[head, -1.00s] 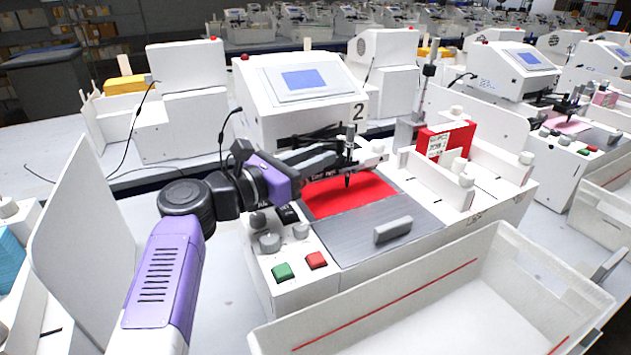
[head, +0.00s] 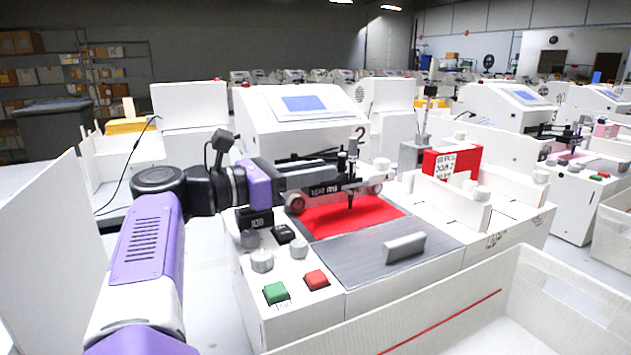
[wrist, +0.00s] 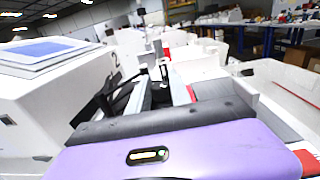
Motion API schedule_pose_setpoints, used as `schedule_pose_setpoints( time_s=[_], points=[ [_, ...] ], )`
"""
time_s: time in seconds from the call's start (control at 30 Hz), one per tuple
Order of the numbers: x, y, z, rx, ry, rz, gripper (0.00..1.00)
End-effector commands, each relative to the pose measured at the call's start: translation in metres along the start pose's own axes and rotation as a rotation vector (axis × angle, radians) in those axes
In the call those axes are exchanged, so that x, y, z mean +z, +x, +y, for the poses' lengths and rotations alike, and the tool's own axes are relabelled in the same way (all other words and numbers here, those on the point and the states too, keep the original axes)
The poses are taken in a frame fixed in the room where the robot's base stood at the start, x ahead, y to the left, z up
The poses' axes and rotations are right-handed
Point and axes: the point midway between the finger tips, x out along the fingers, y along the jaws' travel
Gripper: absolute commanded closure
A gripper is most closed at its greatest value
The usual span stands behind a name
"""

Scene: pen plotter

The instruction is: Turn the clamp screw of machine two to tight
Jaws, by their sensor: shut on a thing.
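Machine two (head: 300,130) is a white pen plotter with a blue screen and a "2" on its side; it also shows in the wrist view (wrist: 45,85). Its pen carriage (head: 352,150) holds a dark upright pen over a red sheet (head: 325,218). My gripper (head: 338,172) reaches in from the left, level, with its grey fingers at the carriage. It is shut on a small part there, which appears to be the clamp screw; the fingers and carriage hide it. In the wrist view my gripper's fingers (wrist: 160,75) point away to the carriage.
A green button (head: 276,292), a red button (head: 316,280) and grey knobs (head: 262,260) sit on the machine's front left. A grey plate with a handle (head: 404,248) lies before the sheet. A white bin (head: 470,305) stands in front. A red box (head: 452,162) is at right.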

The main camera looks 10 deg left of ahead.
Motion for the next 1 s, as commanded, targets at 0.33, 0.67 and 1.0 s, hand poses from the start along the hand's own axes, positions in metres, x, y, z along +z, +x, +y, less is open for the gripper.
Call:
schedule_pose_setpoints(
  time_s=[0.33,0.67,1.0],
  points=[
    [0.0031,0.0018,0.0000,-0.006,0.003,-0.003,1.00],
    [0.0023,0.0014,0.0000,-0.006,0.002,-0.002,0.53],
    [0.0005,0.0025,-0.0004,-0.006,0.001,0.000,0.53]
  ],
)
